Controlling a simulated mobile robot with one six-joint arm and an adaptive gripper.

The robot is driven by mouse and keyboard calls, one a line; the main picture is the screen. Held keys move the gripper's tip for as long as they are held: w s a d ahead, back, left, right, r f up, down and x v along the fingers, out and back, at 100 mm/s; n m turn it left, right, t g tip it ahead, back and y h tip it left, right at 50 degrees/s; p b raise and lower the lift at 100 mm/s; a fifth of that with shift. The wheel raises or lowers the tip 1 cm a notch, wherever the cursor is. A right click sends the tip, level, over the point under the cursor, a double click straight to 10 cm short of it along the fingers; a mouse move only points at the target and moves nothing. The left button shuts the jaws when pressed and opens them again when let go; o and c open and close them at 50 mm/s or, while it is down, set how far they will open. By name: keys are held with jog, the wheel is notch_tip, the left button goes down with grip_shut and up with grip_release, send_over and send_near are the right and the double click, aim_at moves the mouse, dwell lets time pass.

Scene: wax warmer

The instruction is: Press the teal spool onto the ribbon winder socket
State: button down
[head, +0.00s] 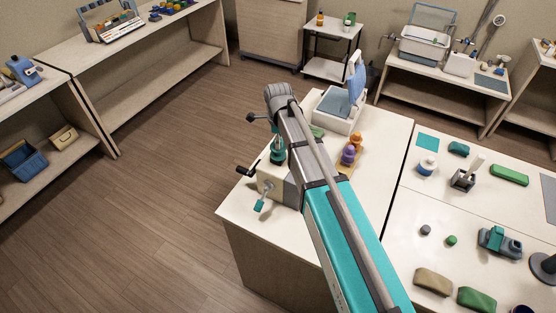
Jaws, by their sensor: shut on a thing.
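The ribbon winder (268,179) is a cream block with a black crank and a teal handle. It stands near the left edge of the white-topped table in the head view. My gripper (277,143) points down above the winder, at the end of my teal and grey arm. It is shut on the teal spool (277,157), of which only a small part shows at the fingertips. The spool is over or at the top of the winder. The socket is hidden, and I cannot tell whether the spool touches it.
A wooden stand with orange and purple spools (354,142) is right of my arm. Behind it is a white appliance with a raised blue lid (340,109). The adjoining table at right holds several small items, including a green block (509,174). The floor at left is clear.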

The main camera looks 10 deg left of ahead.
jog(key=shift+f+b, duration=0.35)
jog(key=shift+f, duration=0.05)
jog(key=shift+c, duration=1.1)
grip_release()
jog(key=shift+r+p, duration=0.3)
jog(key=shift+r, duration=0.05)
jog(key=shift+r+p, duration=3.5)
jog(key=shift+r, duration=0.2)
